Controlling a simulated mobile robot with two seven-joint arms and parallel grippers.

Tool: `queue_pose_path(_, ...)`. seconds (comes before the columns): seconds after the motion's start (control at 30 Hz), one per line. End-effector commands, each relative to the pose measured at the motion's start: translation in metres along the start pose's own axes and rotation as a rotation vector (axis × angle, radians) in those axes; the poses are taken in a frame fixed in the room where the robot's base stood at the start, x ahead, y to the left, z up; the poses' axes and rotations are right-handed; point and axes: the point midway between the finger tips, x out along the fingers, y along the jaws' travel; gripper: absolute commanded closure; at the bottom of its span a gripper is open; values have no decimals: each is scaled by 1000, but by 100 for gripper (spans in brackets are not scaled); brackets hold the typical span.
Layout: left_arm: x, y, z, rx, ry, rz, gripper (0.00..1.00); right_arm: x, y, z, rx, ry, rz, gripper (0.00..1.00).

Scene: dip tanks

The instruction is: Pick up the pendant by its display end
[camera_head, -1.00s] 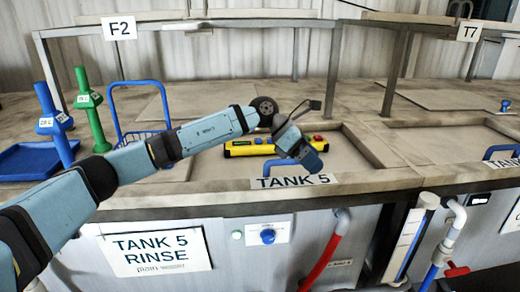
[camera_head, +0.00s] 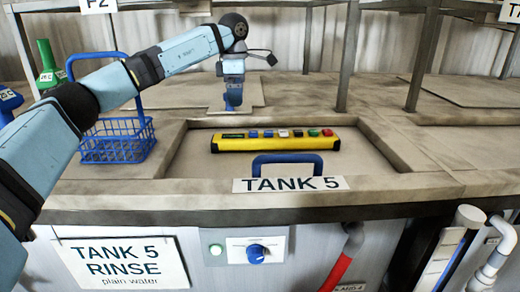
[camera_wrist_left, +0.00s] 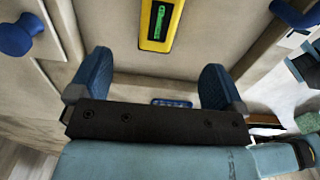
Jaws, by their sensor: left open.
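The yellow pendant (camera_head: 275,145) lies flat across the recessed lid of tank 5 in the head view. Its dark green display is at its left end, with a row of coloured buttons to the right, ending in a red one. In the left wrist view the pendant's display end (camera_wrist_left: 159,28) shows at the top, beyond and between the fingers, touched by neither. My left gripper (camera_head: 233,102) points down beyond and above the display end. In the wrist view the left gripper (camera_wrist_left: 158,78) is open, with nothing between its blue fingers. My right gripper is not in view.
A blue lid handle (camera_head: 287,160) stands in front of the pendant, by the TANK 5 sign (camera_head: 290,184). Metal frame uprights (camera_head: 347,55) rise behind.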

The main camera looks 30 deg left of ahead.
Motion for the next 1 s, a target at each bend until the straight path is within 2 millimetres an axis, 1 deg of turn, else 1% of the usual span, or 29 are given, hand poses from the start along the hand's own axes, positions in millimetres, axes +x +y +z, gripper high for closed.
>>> queue_pose_path(0.03, 10, 0, 0, 0, 2, -2, 4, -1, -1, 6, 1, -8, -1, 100)
queue_pose_path(0.1, 23, 0, 0, 1, 3, -3, 4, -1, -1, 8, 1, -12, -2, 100)
queue_pose_path(0.3, 62, -1, 0, 1, 1, -3, 4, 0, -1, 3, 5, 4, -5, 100)
queue_pose_path(0.4, 74, -1, 0, 1, 1, -2, 4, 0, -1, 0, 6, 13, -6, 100)
queue_pose_path(0.67, 90, -1, 1, 0, 1, -2, 4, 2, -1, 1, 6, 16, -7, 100)
queue_pose_path(0.9, 124, -1, 3, 0, 0, -2, 4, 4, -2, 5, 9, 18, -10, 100)
queue_pose_path(1.0, 133, -1, 3, 0, 1, -2, 4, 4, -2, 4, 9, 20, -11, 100)
